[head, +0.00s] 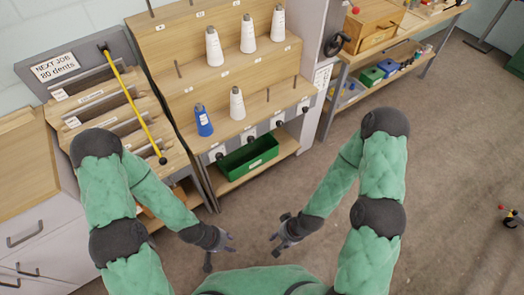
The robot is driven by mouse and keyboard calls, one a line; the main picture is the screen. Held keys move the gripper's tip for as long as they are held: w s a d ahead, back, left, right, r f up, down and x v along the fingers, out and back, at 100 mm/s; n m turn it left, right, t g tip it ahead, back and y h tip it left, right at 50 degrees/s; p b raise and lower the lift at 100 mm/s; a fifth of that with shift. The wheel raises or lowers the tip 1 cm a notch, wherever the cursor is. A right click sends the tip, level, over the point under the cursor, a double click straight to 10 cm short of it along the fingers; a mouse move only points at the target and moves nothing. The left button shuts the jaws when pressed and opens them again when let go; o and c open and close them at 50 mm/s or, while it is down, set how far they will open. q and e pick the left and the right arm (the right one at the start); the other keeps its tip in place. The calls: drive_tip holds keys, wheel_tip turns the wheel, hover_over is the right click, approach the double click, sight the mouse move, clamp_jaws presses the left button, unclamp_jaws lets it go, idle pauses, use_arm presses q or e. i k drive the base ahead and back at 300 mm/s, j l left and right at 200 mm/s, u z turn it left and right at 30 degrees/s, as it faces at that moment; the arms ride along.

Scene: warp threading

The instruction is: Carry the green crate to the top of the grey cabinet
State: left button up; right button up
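A green crate (249,158) with a white label sits on the low wooden shelf of the cone rack, in the middle of the head view. A pale grey cabinet (32,238) with drawers and a wooden top (25,170) stands at the left edge. My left gripper (232,243) is open and empty, in front of and below the crate in the picture. My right gripper (274,244) is open and empty, facing it from the right. Neither gripper touches the crate.
The rack holds several white cones (248,34) and a blue one (203,121). Left of it stands a slotted rack with a yellow rod (131,99). A workbench (408,45) at the upper right has smaller green (371,76) and blue bins below. The floor (455,150) at right is mostly clear.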

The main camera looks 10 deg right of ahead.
sight(241, 162)
drive_tip(key=i+l+u, duration=0.2)
drive_tip(key=i+u, duration=0.25)
drive_tip(key=i+l+u, duration=0.3)
drive_tip(key=u, duration=0.15)
